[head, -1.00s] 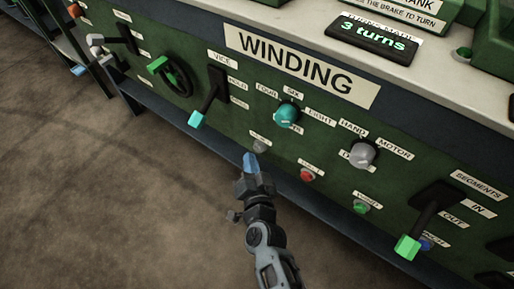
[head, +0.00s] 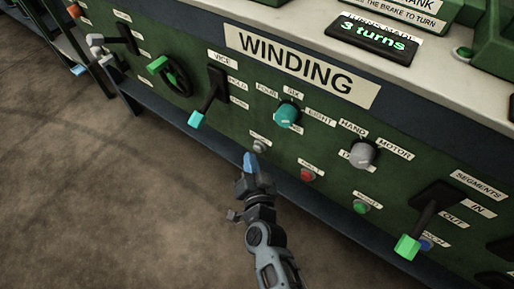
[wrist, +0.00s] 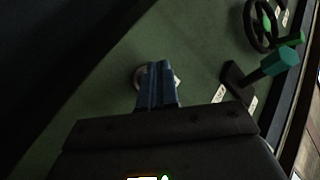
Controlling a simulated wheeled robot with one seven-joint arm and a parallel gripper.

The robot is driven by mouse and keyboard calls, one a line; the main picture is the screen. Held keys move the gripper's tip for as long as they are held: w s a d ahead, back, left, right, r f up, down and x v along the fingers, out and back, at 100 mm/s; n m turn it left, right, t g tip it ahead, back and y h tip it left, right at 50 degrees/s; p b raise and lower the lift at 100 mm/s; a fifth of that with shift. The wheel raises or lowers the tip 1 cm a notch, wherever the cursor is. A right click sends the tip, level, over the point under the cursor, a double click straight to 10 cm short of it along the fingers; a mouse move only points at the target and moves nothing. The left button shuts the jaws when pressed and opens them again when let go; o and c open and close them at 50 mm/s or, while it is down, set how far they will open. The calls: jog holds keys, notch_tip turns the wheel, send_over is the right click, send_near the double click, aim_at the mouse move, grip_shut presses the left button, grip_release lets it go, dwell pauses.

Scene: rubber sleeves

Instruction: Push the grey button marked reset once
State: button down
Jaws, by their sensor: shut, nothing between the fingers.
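The grey button (head: 259,146) is a small round knob low on the green winding panel, under a small label too blurred to read. My gripper (head: 250,160) is shut and empty, its blue fingertips just below and in front of the button. In the wrist view the closed fingers (wrist: 157,84) point at the panel and cover much of the grey button (wrist: 140,75), whose left rim shows behind them. I cannot tell whether the tips touch it.
A red button (head: 306,174) and a green button (head: 361,206) sit to the right. A teal knob (head: 286,114) is above, a teal-handled lever (head: 197,118) up left, and a grey knob (head: 362,153) to the right. The floor in front is clear.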

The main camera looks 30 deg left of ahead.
jog(key=shift+w, duration=0.15)
jog(key=shift+w, duration=0.2)
jog(key=shift+w, duration=0.4)
dwell(0.6)
jog(key=shift+s, duration=0.8)
jog(key=shift+s, duration=0.1)
jog(key=s+p, duration=0.1)
jog(key=s, duration=0.1)
jog(key=s+p, duration=0.1)
jog(key=s, duration=0.1)
jog(key=shift+s+a+p, duration=0.2)
jog(key=shift+s+p, duration=0.2)
